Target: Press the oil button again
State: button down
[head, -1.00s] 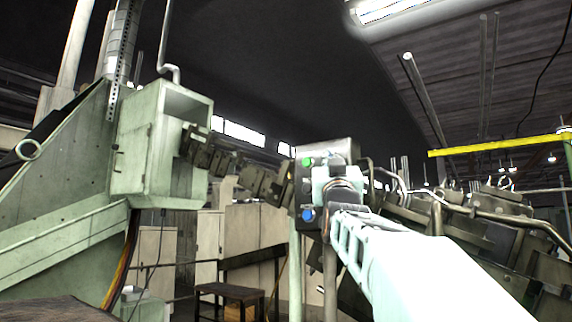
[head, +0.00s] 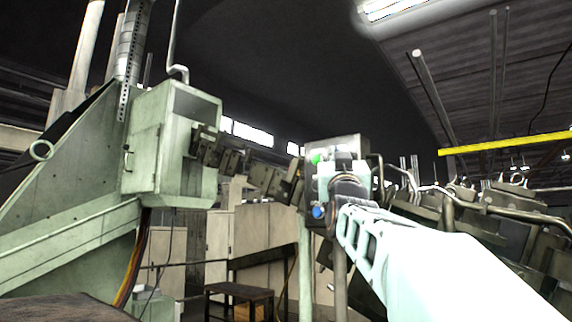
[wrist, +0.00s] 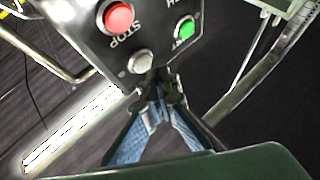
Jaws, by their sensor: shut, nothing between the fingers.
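The control panel (head: 348,143) shows a green button (head: 317,158) at upper left and a blue button (head: 318,212) at lower left. In the wrist view, the panel appears upside down, with a red STOP button (wrist: 118,17), a green button (wrist: 184,28) and a grey-white button (wrist: 141,62). No oil label is readable, so I cannot tell which button is oil. My gripper (wrist: 160,76) is shut and empty, its tips at the panel edge beside the grey-white button. I cannot tell whether they touch. In the head view, my arm hides part of the panel.
A pale green machine with a box (head: 172,140) stands at left. A chain-like cable track (head: 240,160) runs from it towards the panel. Pipes and machine parts (head: 475,205) crowd the right. A dark stool (head: 238,291) stands low behind.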

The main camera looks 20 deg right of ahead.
jog(key=s+a, duration=0.1)
jog(key=a, duration=0.1)
jog(key=s+a, duration=0.2)
jog(key=shift+b, duration=0.4)
jog(key=shift+d, duration=0.1)
dwell(0.4)
